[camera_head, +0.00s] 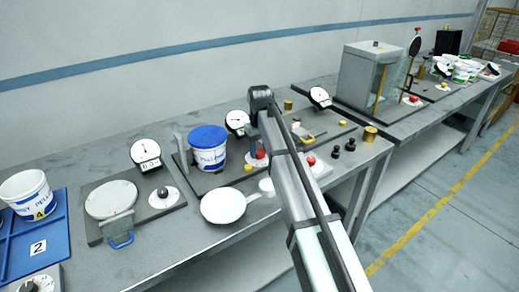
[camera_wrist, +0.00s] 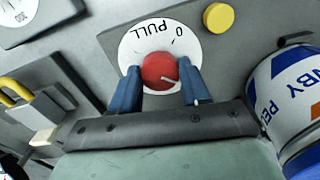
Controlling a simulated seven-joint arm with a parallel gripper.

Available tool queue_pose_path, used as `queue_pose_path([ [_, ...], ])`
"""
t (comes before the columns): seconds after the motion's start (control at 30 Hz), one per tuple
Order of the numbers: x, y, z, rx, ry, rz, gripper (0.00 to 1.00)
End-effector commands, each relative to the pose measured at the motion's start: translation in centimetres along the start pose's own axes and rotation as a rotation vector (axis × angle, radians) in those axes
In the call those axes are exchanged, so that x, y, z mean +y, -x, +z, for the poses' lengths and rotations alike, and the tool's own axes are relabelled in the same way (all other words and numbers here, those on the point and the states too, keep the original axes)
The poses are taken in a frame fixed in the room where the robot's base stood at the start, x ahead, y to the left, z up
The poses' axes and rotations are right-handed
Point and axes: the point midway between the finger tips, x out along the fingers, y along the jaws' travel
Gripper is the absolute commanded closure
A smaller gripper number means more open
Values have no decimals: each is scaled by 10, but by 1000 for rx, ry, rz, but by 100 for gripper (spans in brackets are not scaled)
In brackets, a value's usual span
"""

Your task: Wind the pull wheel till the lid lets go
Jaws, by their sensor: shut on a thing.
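The pull wheel is a red knob (camera_wrist: 160,71) on a white dial (camera_wrist: 133,47) marked "PULL" and "0". My gripper (camera_wrist: 160,80) has its blue fingers on either side of the knob and is shut on it. In the head view my gripper (camera_head: 254,146) comes down over the same dial (camera_head: 252,163), and the arm hides part of it. To its left stands an upright white tub (camera_head: 210,159) with a blue lid (camera_head: 207,135), which sits on the tub. The tub also shows at the right of the wrist view (camera_wrist: 285,92).
A round gauge (camera_head: 237,120) stands behind the tub, close to my gripper. A yellow button (camera_wrist: 218,17) is beside the dial. A white pan-like disc (camera_head: 222,208) lies in front of the tub. Black knobs (camera_head: 350,146) stand right of my arm.

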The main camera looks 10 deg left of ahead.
Motion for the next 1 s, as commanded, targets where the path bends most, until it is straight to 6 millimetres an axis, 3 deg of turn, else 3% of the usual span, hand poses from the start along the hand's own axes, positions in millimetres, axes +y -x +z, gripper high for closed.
queue_pose_path([
  [0.07, 0, 0, 0, 0, 1, 0, 85],
  [0.1, 0, 0, 0, 0, 1, 0, 50],
  [0.33, 0, 0, 0, 0, 2, 0, 29],
  [0.67, 0, 4, 0, 1, 2, 0, 29],
  [0.87, 0, 28, -1, 2, 2, 0, 29],
  [1.0, 0, 55, -2, 2, 2, 1, 29],
])
